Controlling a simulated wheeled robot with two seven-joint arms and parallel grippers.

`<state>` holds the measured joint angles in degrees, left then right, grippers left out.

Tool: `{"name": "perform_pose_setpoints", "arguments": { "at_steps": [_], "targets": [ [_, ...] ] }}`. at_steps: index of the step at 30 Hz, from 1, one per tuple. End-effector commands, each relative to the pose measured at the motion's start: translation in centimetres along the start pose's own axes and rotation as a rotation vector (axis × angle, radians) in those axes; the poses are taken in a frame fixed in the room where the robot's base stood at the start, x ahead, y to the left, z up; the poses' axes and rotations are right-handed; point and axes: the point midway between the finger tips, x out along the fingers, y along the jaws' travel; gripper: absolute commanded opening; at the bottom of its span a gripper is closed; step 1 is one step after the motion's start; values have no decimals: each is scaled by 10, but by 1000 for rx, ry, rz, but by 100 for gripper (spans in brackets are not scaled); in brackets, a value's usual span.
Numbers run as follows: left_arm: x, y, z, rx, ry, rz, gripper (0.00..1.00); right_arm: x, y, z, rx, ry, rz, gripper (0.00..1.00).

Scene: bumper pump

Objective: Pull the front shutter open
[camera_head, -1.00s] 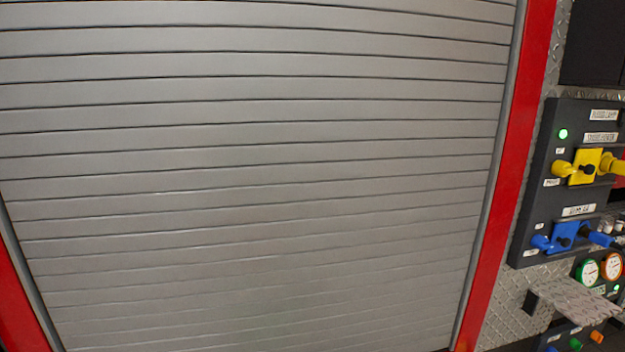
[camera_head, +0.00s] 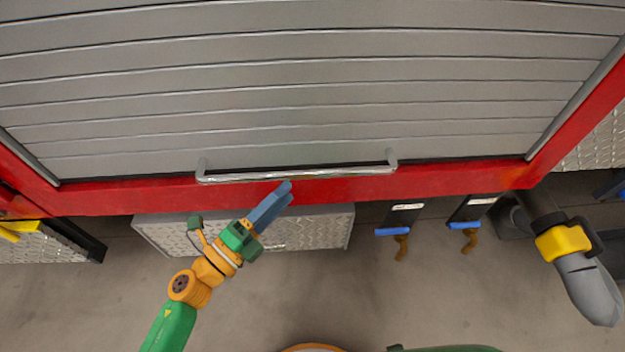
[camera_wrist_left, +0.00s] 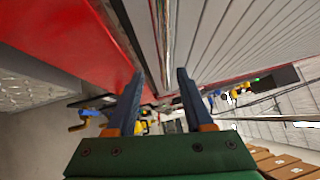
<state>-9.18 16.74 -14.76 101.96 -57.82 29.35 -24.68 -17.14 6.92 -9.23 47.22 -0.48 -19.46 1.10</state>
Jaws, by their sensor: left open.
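The grey slatted front shutter (camera_head: 300,90) is down inside its red frame (camera_head: 430,180) in the head view. A silver bar handle (camera_head: 345,172) runs along its bottom edge. My left gripper (camera_head: 287,187), with blue fingers, is just below the handle in the head view, left of the bar's middle. In the left wrist view its two blue fingers (camera_wrist_left: 157,85) are apart with nothing between them near the tips. The bar shows beyond them, running up the picture, and the shutter slats (camera_wrist_left: 230,40) are on the right. Contact with the bar cannot be told. My right gripper is not in view.
A diamond-plate box (camera_head: 315,232) sits below the red frame, behind my left arm. Two blue levers (camera_head: 392,231) and a grey hose with a yellow collar (camera_head: 563,241) are at the lower right. Floor is bare in front.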

Motion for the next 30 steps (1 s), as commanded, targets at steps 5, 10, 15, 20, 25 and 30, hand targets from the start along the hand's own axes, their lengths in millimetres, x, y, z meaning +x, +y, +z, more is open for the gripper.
{"name": "perform_pose_setpoints", "arguments": {
  "at_steps": [5,10,15,20,25,30],
  "targets": [
    [32,-7,-1,13,7,-11,52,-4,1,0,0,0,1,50],
    [61,-6,-1,10,5,-8,52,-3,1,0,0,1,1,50],
    [71,-5,-1,9,5,-5,52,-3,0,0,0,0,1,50],
    [71,-5,-1,8,4,-5,52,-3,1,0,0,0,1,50],
    [70,-5,-1,7,4,-5,6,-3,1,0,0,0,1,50],
    [70,-5,-1,7,4,-5,0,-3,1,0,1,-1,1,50]
  ]
}}
